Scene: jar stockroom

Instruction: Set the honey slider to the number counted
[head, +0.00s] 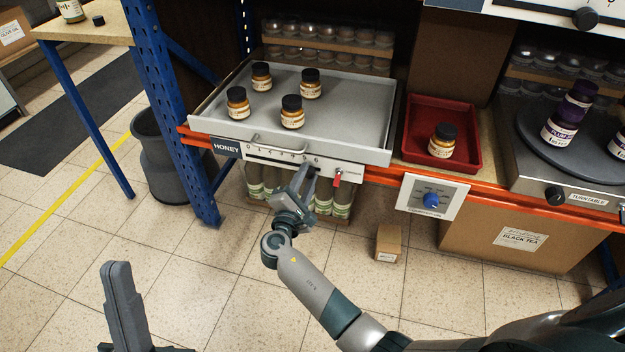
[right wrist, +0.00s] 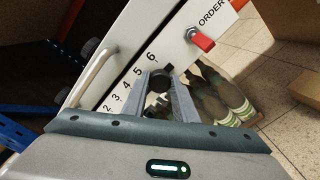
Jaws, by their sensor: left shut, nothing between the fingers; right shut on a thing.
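The honey drawer (head: 345,130) is a grey tray with several amber, black-lidded jars standing on it. Its white front panel (head: 262,153) carries the HONEY label and a number scale. In the right wrist view, the black slider knob (right wrist: 162,78) is near the 5 and 6; its exact setting is unclear. My right gripper (head: 309,174) is shut on the knob, which its fingers hide in the head view. The gripper also shows in the right wrist view (right wrist: 167,98). My left gripper (head: 117,266) is shut and empty, over the floor at lower left.
A red ORDER switch (head: 337,180) is just right of the slider. A red bin (head: 413,118) holds one jar. Bottles stand below the panel. A small box (head: 388,243) is on the floor.

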